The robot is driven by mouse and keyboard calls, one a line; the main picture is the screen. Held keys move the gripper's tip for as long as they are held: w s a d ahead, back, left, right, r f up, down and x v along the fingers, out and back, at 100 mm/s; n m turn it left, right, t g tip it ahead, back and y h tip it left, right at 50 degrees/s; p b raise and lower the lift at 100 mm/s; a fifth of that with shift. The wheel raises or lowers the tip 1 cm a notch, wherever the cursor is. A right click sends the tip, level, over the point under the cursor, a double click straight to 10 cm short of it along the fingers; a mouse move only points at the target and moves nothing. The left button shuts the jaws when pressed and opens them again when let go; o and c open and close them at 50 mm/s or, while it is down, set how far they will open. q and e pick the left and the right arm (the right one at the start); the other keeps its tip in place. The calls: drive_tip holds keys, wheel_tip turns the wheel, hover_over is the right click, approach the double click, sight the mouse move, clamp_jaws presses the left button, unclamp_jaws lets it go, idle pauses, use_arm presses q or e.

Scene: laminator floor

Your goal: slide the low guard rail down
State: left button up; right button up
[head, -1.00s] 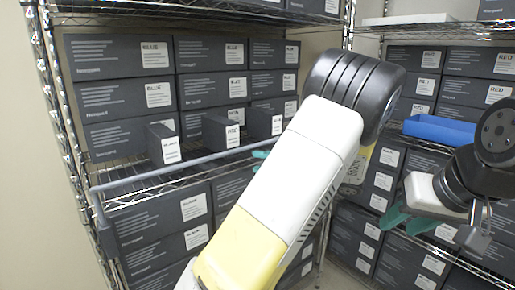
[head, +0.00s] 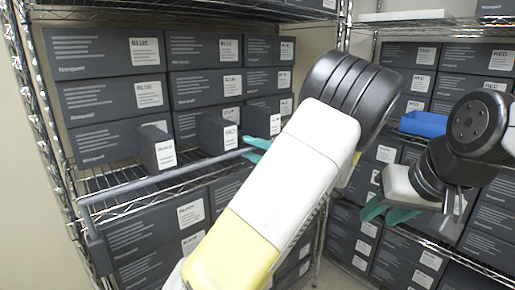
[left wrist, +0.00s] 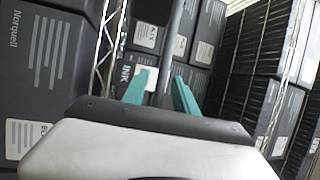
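The low guard rail (head: 165,180) is a grey bar across the front of the left rack's middle shelf, with a downturned arm at its left end. Its right part is hidden behind my left arm. My left gripper (head: 256,149) has its teal fingers at the rail's visible right part. In the left wrist view the dark rail (left wrist: 175,30) runs between the two fingers of the left gripper (left wrist: 164,80), which stand apart on either side; contact is unclear. My right gripper (head: 388,211) is open and empty, in front of the right rack.
Dark boxes (head: 110,98) labelled BLUE and RED fill the racks. Narrow boxes (head: 154,149) stand out towards the shelf front behind the rail. A blue bin (head: 424,124) is on the right rack. A wire rack post (head: 45,120) stands at the left.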

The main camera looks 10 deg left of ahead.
use_arm(q)
clamp_jaws()
idle(1.4)
